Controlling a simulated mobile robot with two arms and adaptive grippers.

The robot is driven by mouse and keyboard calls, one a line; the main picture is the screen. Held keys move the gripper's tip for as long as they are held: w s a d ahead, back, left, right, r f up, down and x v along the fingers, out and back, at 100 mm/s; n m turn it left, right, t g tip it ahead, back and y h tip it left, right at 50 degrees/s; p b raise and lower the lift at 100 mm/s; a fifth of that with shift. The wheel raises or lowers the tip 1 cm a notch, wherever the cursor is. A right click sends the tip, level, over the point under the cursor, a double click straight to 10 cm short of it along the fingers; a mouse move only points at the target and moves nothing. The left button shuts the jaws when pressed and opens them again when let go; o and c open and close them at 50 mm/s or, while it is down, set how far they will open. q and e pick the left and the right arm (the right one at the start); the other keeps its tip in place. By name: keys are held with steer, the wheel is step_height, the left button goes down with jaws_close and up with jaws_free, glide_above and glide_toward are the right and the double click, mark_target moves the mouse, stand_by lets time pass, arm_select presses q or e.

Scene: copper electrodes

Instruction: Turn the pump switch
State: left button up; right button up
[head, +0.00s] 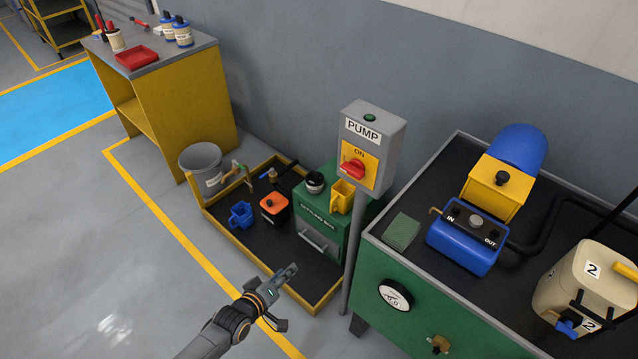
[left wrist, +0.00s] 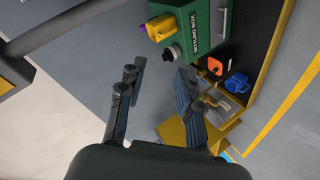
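The pump switch is a red knob (head: 353,168) on a yellow plate marked ON, on the front of a grey box labelled PUMP (head: 362,131). The box stands on a grey post (head: 354,250). A small green button or lamp sits on its top. My left gripper (head: 285,284) is below and to the left of the switch, apart from it, near the post. In the left wrist view the left gripper's two fingers (left wrist: 160,92) are spread apart with nothing between them. The switch does not show in the left wrist view. My right gripper is not in view.
A green settling box (head: 320,226) stands in a yellow-edged tray (head: 203,210) left of the post, with a blue cup (head: 241,214). A green bench (head: 450,310) with a blue pump unit (head: 463,245) stands right. Open floor lies at the lower left.

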arm_select(q)
steer(key=w+d+r+n+t+h+p, duration=0.1)
steer(key=w+d+r, duration=0.1)
steer(key=r, duration=0.5)
steer(key=w+d+r+n+t+h+p, duration=0.1)
steer(key=w+d+r, duration=0.15)
steer(key=r, duration=0.45)
steer(key=n+h+p, duration=0.1)
steer(key=h+p, duration=0.1)
steer(key=h, duration=0.1)
glide_toward(349, 174)
steer(key=shift+n+t+h, duration=0.3)
steer(key=shift+t, duration=0.2)
steer(key=b+x, duration=0.1)
steer(key=x, duration=0.1)
steer(key=b+x, duration=0.1)
steer(key=x, duration=0.2)
steer(key=f+b+x, duration=0.1)
steer(key=x, duration=0.1)
steer(key=shift+w+d, duration=0.15)
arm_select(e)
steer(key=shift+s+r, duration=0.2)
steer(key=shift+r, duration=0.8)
arm_select(q)
steer(key=shift+w+d+r, duration=0.1)
steer(key=shift+w+d, duration=0.15)
steer(key=shift+w, duration=0.05)
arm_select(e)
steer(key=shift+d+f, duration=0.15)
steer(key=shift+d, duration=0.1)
